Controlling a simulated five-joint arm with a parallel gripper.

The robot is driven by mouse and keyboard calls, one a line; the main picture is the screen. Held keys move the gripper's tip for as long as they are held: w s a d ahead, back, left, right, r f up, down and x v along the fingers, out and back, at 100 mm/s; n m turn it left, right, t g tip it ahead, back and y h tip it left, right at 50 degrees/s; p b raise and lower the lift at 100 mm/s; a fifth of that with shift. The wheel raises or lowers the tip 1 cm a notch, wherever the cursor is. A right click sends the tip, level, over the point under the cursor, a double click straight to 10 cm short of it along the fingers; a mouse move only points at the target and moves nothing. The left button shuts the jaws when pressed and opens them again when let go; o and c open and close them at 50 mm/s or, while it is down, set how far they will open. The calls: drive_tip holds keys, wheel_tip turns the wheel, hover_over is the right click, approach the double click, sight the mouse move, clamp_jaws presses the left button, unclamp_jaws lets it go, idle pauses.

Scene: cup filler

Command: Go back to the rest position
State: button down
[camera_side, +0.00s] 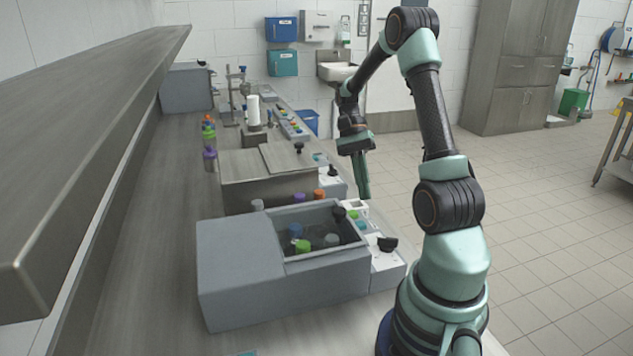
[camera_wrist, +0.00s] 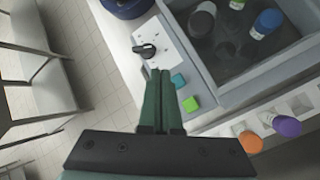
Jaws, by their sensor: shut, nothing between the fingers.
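My gripper (camera_side: 362,186) hangs from my bent arm with its green fingers pointing down, over the right edge of the counter in the side view. In the wrist view my gripper (camera_wrist: 160,74) shows its two fingers side by side and shut, with nothing between them. It is above the white control panel (camera_wrist: 165,45) with a black knob (camera_wrist: 144,50). A green button (camera_wrist: 190,104) and a teal button (camera_wrist: 179,81) lie just right of the fingertips. The gripper appears apart from them.
A grey bin (camera_side: 283,283) holding several colour-capped bottles stands at the front of the counter. A lidded steel box (camera_side: 240,190) is behind it. A filling device (camera_side: 254,112) stands further back. Open tiled floor (camera_side: 545,235) lies to the right.

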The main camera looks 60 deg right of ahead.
drive_tip(key=shift+r, duration=0.4)
drive_tip(key=w+a+r+n+t+h, duration=0.2)
drive_tip(key=a+r+n+t, duration=0.3)
drive_tip(key=a+n, duration=0.3)
drive_tip(key=w+a+r+n+t+h, duration=0.3)
drive_tip(key=a+n, duration=0.6)
drive_tip(key=a, duration=0.6)
wheel_tip(320, 180, up, 2)
drive_tip(key=w+t, duration=0.2)
drive_tip(key=shift+w+t, duration=0.15)
drive_tip(key=shift+t, duration=0.15)
